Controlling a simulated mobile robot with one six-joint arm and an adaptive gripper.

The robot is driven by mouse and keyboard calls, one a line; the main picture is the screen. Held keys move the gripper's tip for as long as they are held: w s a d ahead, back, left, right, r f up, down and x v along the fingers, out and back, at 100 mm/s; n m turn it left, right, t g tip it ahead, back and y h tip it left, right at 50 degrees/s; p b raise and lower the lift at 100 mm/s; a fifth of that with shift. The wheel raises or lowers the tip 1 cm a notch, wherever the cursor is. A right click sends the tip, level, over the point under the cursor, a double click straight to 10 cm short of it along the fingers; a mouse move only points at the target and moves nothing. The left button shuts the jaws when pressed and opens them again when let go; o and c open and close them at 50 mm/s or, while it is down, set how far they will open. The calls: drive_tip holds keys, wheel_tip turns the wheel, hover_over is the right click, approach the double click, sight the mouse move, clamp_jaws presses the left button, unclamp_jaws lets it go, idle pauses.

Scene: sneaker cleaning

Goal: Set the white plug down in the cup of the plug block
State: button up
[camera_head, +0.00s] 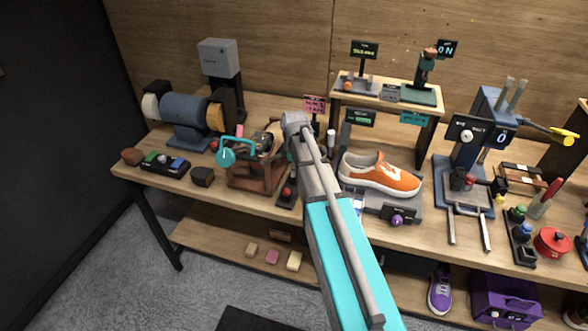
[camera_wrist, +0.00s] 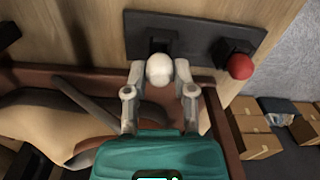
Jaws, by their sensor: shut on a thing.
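In the wrist view my gripper (camera_wrist: 159,88) is shut on the white plug (camera_wrist: 159,69), whose round white head shows between the fingertips. The dark plug block (camera_wrist: 198,27) lies just beyond it on the wooden bench. The white plug lines up with the block's left dark cup (camera_wrist: 158,46); I cannot tell whether it touches or sits in it. A red plug (camera_wrist: 240,66) stands at the block's right end. In the head view the red plug (camera_head: 287,193) shows beside my arm. My fingers and the white plug cannot be made out there.
A brown wooden cradle (camera_head: 256,178) stands left of the plug block; its rim (camera_wrist: 222,140) runs close under my fingers in the wrist view. An orange sneaker (camera_head: 381,175) is right of my arm. The bench's front edge is near the red plug, with boxes (camera_wrist: 262,143) below.

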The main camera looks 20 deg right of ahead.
drive_tip(key=shift+f+b, duration=0.8)
drive_tip(key=shift+f, duration=0.05)
drive_tip(key=o, duration=0.9)
drive_tip(key=shift+o, duration=0.2)
drive_tip(key=shift+r, duration=0.1)
wheel_tip(320, 180, up, 9)
drive_tip(key=p, duration=0.9)
drive_tip(key=s+a+r+p, duration=0.1)
drive_tip(key=a+r+p, duration=0.1)
drive_tip(key=r+p, duration=0.5)
drive_tip(key=s+a+r+p, duration=0.1)
drive_tip(key=a+r+p, duration=0.1)
drive_tip(key=r+p, duration=0.6)
drive_tip(key=shift+s, duration=0.2)
drive_tip(key=shift+r, duration=0.1)
idle(0.8)
